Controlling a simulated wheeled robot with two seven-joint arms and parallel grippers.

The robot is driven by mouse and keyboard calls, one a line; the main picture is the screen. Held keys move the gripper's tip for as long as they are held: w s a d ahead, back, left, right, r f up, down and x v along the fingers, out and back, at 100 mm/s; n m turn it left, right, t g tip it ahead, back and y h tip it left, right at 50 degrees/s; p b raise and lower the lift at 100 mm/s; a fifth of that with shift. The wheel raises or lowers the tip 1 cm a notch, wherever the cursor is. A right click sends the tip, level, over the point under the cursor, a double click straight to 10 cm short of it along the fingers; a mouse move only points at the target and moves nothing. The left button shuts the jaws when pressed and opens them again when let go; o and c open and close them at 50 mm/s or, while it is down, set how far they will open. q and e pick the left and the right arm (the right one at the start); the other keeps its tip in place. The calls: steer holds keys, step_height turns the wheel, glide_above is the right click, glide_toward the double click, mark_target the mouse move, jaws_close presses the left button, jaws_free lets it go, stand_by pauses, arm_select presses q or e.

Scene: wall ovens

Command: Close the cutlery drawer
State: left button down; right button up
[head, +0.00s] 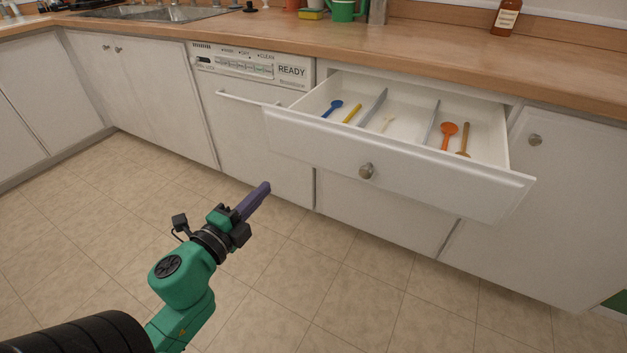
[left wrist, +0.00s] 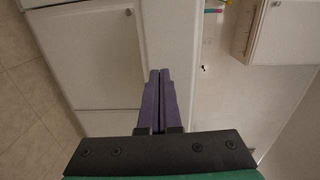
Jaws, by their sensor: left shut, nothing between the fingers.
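The cutlery drawer (head: 330,146) is pulled out from under the counter in the head view. It has a white front with a round metal knob (head: 366,171). Inside lie a blue spoon (head: 333,107), a yellow-handled utensil (head: 352,114), an orange spoon (head: 448,135), a wooden utensil (head: 464,139) and several others. My left gripper (head: 264,188) has purple fingers, shut and empty. It is in front of the cabinets, left of the drawer knob and apart from the drawer front. Its fingers also show closed together in the left wrist view (left wrist: 160,76).
A dishwasher (head: 250,120) with a bar handle stands left of the drawer. A cabinet door (head: 545,200) with a knob is at the right. The wooden counter (head: 400,45) holds a bottle (head: 505,18) and a green can (head: 343,10). The tiled floor (head: 310,270) is clear.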

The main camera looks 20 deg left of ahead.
arm_select(q)
steer(key=d+r, duration=0.1)
steer(key=p, duration=0.2)
glide_toward(305, 146)
steer(key=shift+m, duration=0.3)
steer(key=w, duration=0.7)
steer(key=shift+d+f, duration=0.15)
steer(key=shift+f, duration=0.1)
arm_select(e)
steer(key=shift+s+d+f, duration=0.2)
steer(key=shift+s+f, duration=0.15)
steer(key=shift+f, duration=0.15)
steer(key=shift+s+d+f, duration=0.15)
steer(key=shift+s+f, duration=0.2)
steer(key=shift+f, duration=0.1)
